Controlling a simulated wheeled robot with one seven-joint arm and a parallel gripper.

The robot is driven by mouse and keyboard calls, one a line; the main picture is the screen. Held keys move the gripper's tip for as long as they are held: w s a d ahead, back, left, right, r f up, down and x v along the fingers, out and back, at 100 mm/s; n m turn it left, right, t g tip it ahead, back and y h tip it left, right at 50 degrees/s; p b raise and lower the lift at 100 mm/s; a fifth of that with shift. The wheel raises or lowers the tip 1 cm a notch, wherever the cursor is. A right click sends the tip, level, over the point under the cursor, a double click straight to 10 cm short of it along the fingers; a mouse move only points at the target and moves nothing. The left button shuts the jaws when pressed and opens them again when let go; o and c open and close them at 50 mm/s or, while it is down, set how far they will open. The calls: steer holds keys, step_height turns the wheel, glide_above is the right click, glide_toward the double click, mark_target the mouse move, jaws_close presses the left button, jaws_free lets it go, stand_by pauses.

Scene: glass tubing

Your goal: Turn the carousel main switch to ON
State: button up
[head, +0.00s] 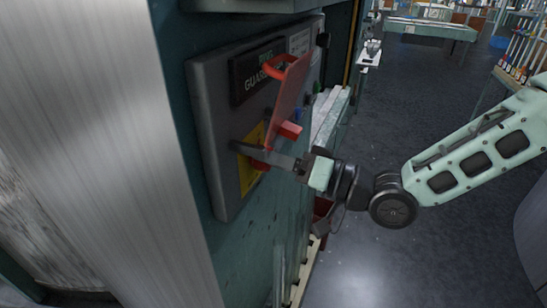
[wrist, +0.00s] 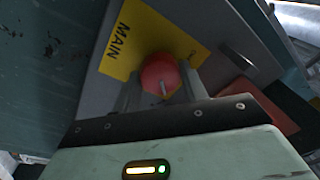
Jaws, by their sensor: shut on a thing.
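The main switch is a round red knob (wrist: 158,72) on a yellow plate (wrist: 118,45) marked MAIN in the wrist view. A pale mark shows on the knob's face. My gripper (wrist: 161,88) has one finger on each side of the knob and is shut on it. In the head view, my gripper (head: 252,156) reaches in from the right to the grey control panel (head: 212,130). The yellow plate (head: 246,178) and a bit of the red knob (head: 259,165) show behind the fingers. The ON and OFF lettering is not readable.
A red hinged cover (head: 290,95) stands out from the panel just above my gripper, below a dark sign (head: 258,72) with the word GUARD. A metal column (head: 90,130) fills the left.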

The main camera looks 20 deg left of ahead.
steer(key=shift+m, duration=0.3)
steer(key=o, duration=1)
steer(key=shift+d, duration=0.1)
steer(key=s+d+f+b, duration=0.1)
steer(key=d+b, duration=0.3)
steer(key=d, duration=1.3)
steer(key=shift+s+f+b, duration=0.2)
steer(key=shift+f+b, duration=0.05)
steer(key=shift+b, duration=0.1)
steer(key=shift+d, duration=0.1)
